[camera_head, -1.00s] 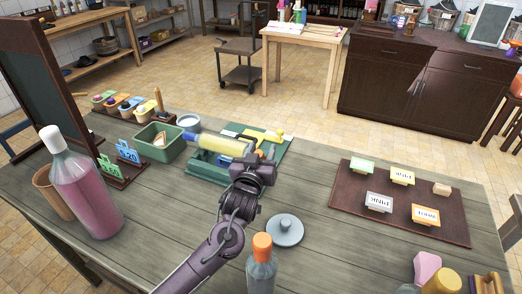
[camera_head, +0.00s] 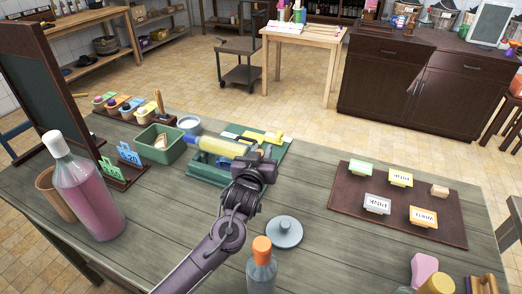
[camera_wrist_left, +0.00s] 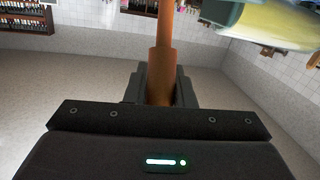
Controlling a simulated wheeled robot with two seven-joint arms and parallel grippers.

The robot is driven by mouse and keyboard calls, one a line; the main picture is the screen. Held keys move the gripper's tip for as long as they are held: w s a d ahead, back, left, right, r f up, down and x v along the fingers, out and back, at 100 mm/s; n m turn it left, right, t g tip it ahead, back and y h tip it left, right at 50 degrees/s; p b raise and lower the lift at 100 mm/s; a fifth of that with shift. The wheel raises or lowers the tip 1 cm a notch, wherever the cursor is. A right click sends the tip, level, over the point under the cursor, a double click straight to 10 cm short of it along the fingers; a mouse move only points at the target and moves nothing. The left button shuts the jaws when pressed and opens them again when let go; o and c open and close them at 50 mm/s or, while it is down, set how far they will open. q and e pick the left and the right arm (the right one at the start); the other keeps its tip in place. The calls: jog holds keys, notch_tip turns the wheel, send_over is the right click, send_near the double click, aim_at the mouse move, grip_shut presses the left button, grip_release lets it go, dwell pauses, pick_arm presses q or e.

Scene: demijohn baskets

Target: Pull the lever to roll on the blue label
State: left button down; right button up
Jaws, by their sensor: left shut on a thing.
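A green labelling machine (camera_head: 205,172) stands at the back middle of the table. A bottle with yellow contents (camera_head: 222,147) lies on its side on it and also fills the upper right of the left wrist view (camera_wrist_left: 275,20). A small blue patch (camera_head: 224,162) shows under the bottle; I cannot tell if it is the blue label. My left gripper (camera_head: 264,155) is at the machine's right end. In the left wrist view it (camera_wrist_left: 160,92) is shut on an orange-brown wooden handle (camera_wrist_left: 163,55), which looks like the lever. The head view hides this grip behind the gripper. My right gripper is not in view.
A green bin (camera_head: 160,150) stands left of the machine. A pink bottle (camera_head: 88,195) is at the left, and an orange-capped bottle (camera_head: 261,270) and a grey round lid (camera_head: 284,232) are in front. A brown board (camera_head: 345,205) with label blocks lies right.

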pick_arm(q)
jog(key=w+g+p, duration=0.1)
jog(key=p, duration=0.1)
jog(key=w+r+g+p, duration=0.1)
jog(key=p, duration=0.1)
jog(key=w+d+g+p, duration=0.1)
jog(key=shift+w+d+r+y+p, duration=0.1)
jog(key=shift+w+r+y+p, duration=0.2)
jog(key=shift+r+p, duration=0.1)
jog(key=shift+w+d+f+m+g+y+p, duration=0.15)
jog(key=shift+w+d+f+m+g+p, duration=0.1)
jog(key=shift+w+g+p, duration=0.4)
jog(key=shift+w+d+f+m+g+y+p, duration=0.1)
jog(key=shift+w+d+m+g+y+p, duration=0.15)
jog(key=shift+w+g, duration=0.55)
jog(key=c, duration=1.2)
grip_release()
jog(key=shift+c, duration=0.2)
jog(key=shift+s, duration=0.15)
jog(key=shift+b+v, duration=0.9)
jog(key=shift+v, duration=2.9)
